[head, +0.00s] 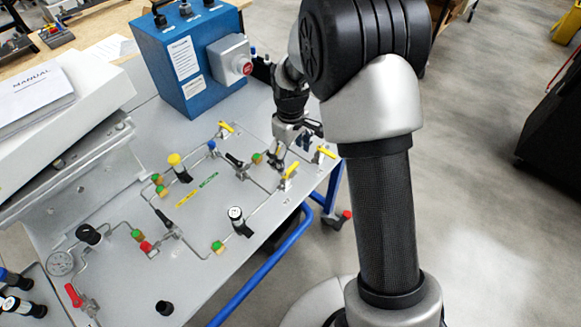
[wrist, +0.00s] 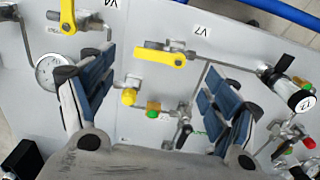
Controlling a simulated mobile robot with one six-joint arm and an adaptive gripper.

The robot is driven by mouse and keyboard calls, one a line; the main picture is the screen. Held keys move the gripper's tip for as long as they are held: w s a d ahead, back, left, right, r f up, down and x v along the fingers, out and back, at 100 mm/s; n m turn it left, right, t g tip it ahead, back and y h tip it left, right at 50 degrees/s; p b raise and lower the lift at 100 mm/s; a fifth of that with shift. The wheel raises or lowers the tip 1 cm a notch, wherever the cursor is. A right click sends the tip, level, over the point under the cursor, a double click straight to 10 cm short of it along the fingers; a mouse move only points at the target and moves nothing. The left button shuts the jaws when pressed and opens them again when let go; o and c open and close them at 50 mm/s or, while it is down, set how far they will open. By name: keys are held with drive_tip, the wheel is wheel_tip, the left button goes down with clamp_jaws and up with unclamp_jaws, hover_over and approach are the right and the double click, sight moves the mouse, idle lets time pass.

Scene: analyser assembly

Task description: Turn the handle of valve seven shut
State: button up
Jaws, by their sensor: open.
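Valve seven, labelled V7, has a yellow lever handle (wrist: 160,57) in the upper middle of the wrist view. The handle lies roughly along its silver valve body, slightly tilted. In the head view it appears to be the yellow handle (head: 290,170) just below my gripper, though its label cannot be read there. My gripper (wrist: 155,76) is open and empty, its blue-padded fingers spread wide on either side of the handle's line. No contact with the handle shows.
Valve V4's yellow handle (wrist: 67,15) stands left of V7. A round gauge (wrist: 55,74) is near the left finger, and a black-and-white cylinder (wrist: 292,92) is at the right. Pipes cross the grey panel (head: 215,268). A blue box (head: 185,62) stands behind.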

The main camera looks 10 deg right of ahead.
sight(291, 169)
drive_tip(key=shift+f+b, duration=0.5)
drive_tip(key=shift+f, duration=1.75)
drive_tip(key=c, duration=1.1)
drive_tip(key=shift+o, duration=0.2)
